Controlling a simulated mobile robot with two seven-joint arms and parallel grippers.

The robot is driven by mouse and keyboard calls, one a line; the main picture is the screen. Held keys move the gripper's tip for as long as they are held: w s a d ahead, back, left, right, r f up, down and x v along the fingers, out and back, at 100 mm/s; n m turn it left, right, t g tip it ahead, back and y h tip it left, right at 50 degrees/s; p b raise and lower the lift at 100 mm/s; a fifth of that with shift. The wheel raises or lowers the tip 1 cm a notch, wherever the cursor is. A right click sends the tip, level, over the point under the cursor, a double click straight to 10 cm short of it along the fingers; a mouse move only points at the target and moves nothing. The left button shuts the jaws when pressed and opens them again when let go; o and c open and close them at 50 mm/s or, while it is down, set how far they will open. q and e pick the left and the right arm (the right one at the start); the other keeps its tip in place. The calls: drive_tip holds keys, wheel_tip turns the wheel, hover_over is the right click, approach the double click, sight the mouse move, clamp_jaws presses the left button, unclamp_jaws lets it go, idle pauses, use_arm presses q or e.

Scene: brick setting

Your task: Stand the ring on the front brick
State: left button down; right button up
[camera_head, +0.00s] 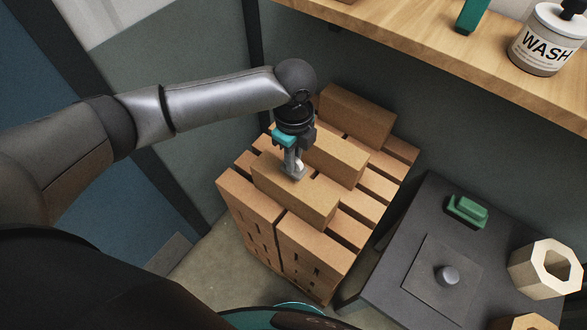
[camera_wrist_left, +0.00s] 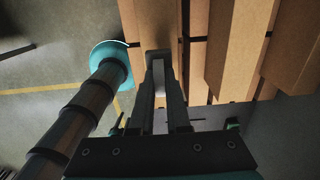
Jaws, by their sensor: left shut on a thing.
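My left gripper (camera_head: 296,174) points down over the front brick (camera_head: 312,205), the nearest of three long tan bricks on a wooden slatted stack. Its fingers are closed on a small pale piece (camera_head: 300,167), apparently the ring, which is mostly hidden by the fingers. In the left wrist view the pale piece (camera_wrist_left: 160,75) shows between the two fingers (camera_wrist_left: 160,62), with the front brick (camera_wrist_left: 152,22) below the tips. The fingertips look at or just above the brick's top; I cannot tell whether the ring touches it. My right gripper is not in view.
A middle brick (camera_head: 338,157) and a back brick (camera_head: 356,114) lie behind the front one. A dark table (camera_head: 395,285) at right holds a green block (camera_head: 467,209), a knobbed plate (camera_head: 425,272) and a pale hexagonal piece (camera_head: 568,280). A wooden shelf (camera_head: 430,48) overhangs behind.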

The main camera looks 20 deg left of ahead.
use_arm(q)
drive_tip(key=shift+f, duration=2.3)
drive_tip(key=shift+f, duration=0.1)
drive_tip(key=c, duration=0.9)
unclamp_jaws()
wheel_tip(320, 180, up, 12)
drive_tip(key=shift+r, duration=0.15)
